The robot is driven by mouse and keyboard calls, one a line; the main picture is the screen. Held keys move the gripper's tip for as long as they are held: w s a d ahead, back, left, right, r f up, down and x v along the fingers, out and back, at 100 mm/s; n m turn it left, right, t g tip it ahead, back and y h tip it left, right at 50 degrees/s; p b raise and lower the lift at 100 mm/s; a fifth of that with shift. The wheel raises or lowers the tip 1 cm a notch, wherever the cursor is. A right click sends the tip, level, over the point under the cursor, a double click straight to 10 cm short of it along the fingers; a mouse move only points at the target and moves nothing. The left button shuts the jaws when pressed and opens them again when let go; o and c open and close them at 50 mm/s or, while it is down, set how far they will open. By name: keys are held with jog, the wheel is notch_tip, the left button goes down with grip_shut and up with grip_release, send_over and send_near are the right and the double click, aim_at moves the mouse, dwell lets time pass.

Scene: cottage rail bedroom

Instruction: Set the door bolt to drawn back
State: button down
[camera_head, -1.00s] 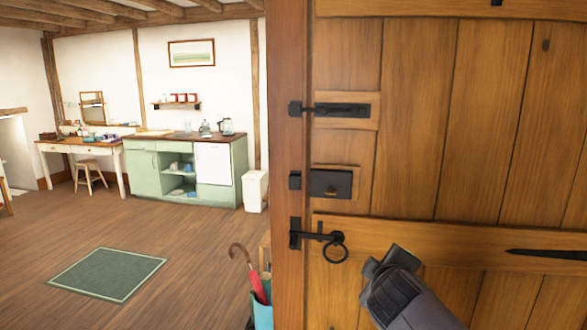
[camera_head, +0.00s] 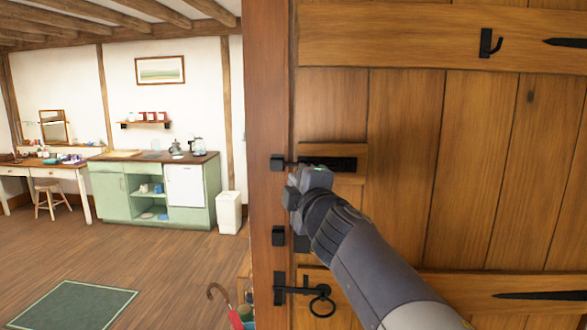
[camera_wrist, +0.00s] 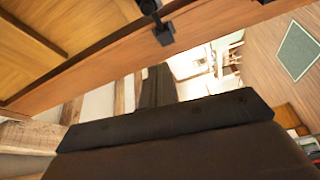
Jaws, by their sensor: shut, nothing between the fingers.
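The black door bolt (camera_head: 335,163) is mounted on a wooden block high on the door's left side. Its bar still appears to reach left toward the black keeper (camera_head: 278,162) on the door post. My gripper (camera_head: 293,194) is shut and empty, just below the bolt and in front of its left part, which it partly hides. I cannot tell whether it touches the bolt. In the wrist view, a shut dark finger (camera_wrist: 156,88) points toward the door edge, and dark metal fittings (camera_wrist: 163,30) show just beyond it.
The wooden door (camera_head: 450,170) fills the right side. A ring latch (camera_head: 321,302) and a second keeper (camera_head: 278,236) sit below; my arm mostly covers the lock box. A coat hook (camera_head: 489,43) is at upper right. Open floor (camera_head: 160,265) lies left of the post.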

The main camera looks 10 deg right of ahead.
jog(key=w, duration=0.6)
jog(key=w+a, duration=0.1)
jog(key=w, duration=0.2)
jog(key=shift+w+r, duration=0.25)
jog(key=d, duration=0.4)
jog(key=shift+s+f+p, duration=0.25)
jog(key=shift+f+p, duration=0.05)
jog(key=shift+p, duration=0.1)
